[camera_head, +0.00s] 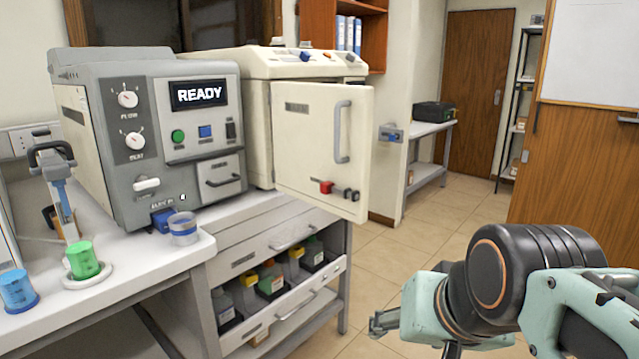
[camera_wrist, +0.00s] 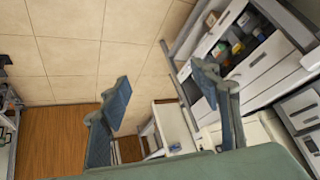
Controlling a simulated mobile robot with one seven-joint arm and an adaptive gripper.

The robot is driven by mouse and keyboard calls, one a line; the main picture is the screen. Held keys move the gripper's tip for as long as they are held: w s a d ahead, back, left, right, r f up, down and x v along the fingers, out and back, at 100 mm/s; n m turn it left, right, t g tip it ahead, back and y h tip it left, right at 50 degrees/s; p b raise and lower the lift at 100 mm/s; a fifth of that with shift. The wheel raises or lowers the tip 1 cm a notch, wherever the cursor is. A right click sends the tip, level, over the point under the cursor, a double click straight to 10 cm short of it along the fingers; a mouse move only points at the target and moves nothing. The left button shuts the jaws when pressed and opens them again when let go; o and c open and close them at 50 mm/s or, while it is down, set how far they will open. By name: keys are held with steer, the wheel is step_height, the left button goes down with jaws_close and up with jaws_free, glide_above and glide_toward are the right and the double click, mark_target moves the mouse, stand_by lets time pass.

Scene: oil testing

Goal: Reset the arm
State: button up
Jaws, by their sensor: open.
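My arm reaches in from the right of the head view. My gripper (camera_head: 384,322) hangs over the tiled floor, to the right of the bench and apart from it. In the wrist view my gripper (camera_wrist: 161,92) shows two blue-grey fingers spread wide, with nothing between them but a view of the floor and furniture beyond. It is open and empty. In the head view the gripper is partly hidden by my own wrist links.
The grey machine (camera_head: 152,130) reads READY. Beside it a cream machine's door (camera_head: 318,145) stands open. A lower drawer (camera_head: 285,310) holds bottles. Floor is clear.

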steer(key=s+f+n+g+b, duration=0.1)
steer(key=s+f, duration=0.4)
steer(key=f, duration=0.1)
step_height(320, 180, up, 34)
steer(key=p, duration=3.4)
steer(key=shift+d+r+n+g+h, duration=0.15)
steer(key=shift+n+g+h, duration=0.15)
steer(key=shift+w, duration=0.1)
